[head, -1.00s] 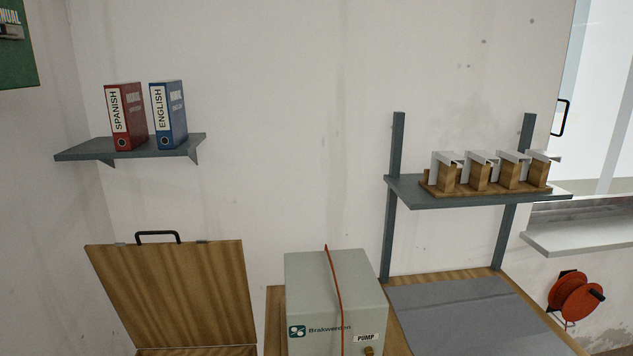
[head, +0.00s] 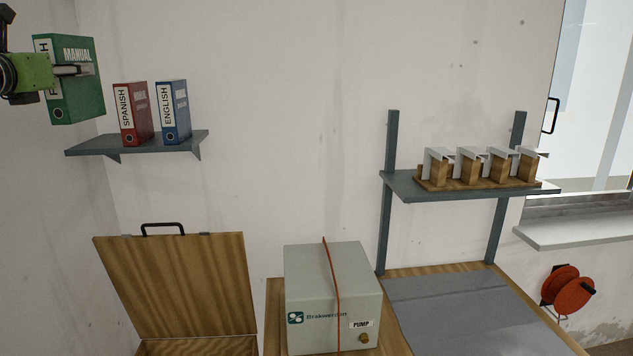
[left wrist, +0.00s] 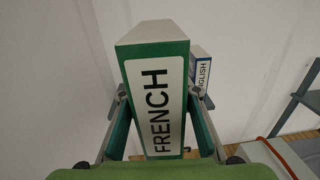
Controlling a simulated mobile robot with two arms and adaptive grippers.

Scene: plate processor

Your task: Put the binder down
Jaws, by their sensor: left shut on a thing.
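A green binder (head: 76,92) marked MANUAL is at the upper left of the head view. My left gripper (head: 68,71) is shut on it and holds it upright, close to the left end of the grey wall shelf (head: 105,144). In the left wrist view the binder's spine (left wrist: 158,105) reads FRENCH and sits between the two fingers. A red SPANISH binder (head: 136,112) and a blue ENGLISH binder (head: 175,110) stand upright on the shelf to its right. My right gripper is not in view.
Bare shelf shows left of the red binder. Below are an open wooden lid (head: 180,285) with a black handle and a grey pump box (head: 330,285). A shelf (head: 400,187) with a wooden rack is on the right.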

